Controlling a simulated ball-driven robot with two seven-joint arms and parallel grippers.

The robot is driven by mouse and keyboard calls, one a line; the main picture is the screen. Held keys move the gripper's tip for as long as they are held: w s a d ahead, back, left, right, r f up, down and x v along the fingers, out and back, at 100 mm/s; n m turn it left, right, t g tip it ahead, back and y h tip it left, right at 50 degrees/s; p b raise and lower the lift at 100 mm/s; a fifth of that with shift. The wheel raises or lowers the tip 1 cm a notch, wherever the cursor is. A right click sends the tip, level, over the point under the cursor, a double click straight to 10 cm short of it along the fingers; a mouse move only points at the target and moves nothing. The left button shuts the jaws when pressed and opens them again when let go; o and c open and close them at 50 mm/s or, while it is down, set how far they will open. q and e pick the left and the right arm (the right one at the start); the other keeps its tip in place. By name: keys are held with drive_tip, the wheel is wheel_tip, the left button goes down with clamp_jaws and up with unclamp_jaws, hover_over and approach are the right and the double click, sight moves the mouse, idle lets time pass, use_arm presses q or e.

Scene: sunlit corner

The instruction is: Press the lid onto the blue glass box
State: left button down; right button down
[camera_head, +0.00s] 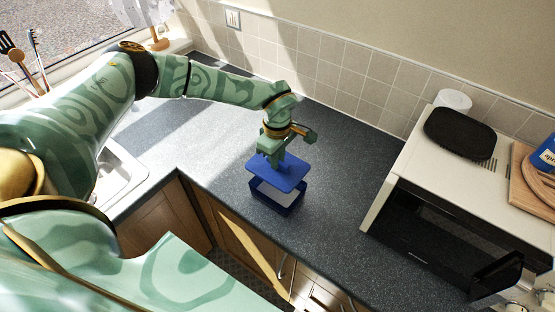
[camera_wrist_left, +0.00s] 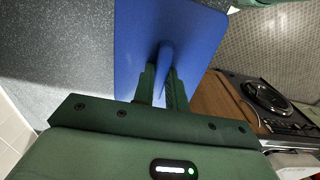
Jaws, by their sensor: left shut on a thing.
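The blue lid (camera_head: 278,173) is a flat rectangular plate, held above the blue glass box (camera_head: 290,210) on the worktop. It sits a little toward the back left of the box, and part of the box's open top shows below its front edge. My left gripper (camera_head: 278,158) is above the lid and shut on its raised handle. In the left wrist view the fingers (camera_wrist_left: 164,88) close on the handle of the lid (camera_wrist_left: 200,30), which hides the box there. A gap between lid and box seems to show. My right gripper is not in view.
A white oven (camera_head: 400,175) with a black front stands to the right, with a black item (camera_head: 460,133) on top. A sink (camera_head: 120,175) lies to the left. The dark worktop (camera_head: 335,180) between box and oven is clear. A tiled wall (camera_head: 330,75) runs behind.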

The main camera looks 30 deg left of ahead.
sight(278, 171)
use_arm(q)
wheel_tip(278, 171, down, 5)
drive_tip(key=b, duration=0.4)
drive_tip(key=shift+s+d, duration=0.1)
drive_tip(key=shift+d, duration=0.05)
drive_tip(key=shift+f+b, duration=0.35)
drive_tip(key=shift+f, duration=0.1)
drive_tip(key=shift+p, duration=0.45)
idle(0.5)
drive_tip(key=shift+f, duration=0.5)
idle(1.0)
idle(0.6)
drive_tip(key=c, duration=0.9)
unclamp_jaws()
drive_tip(key=shift+o, duration=0.2)
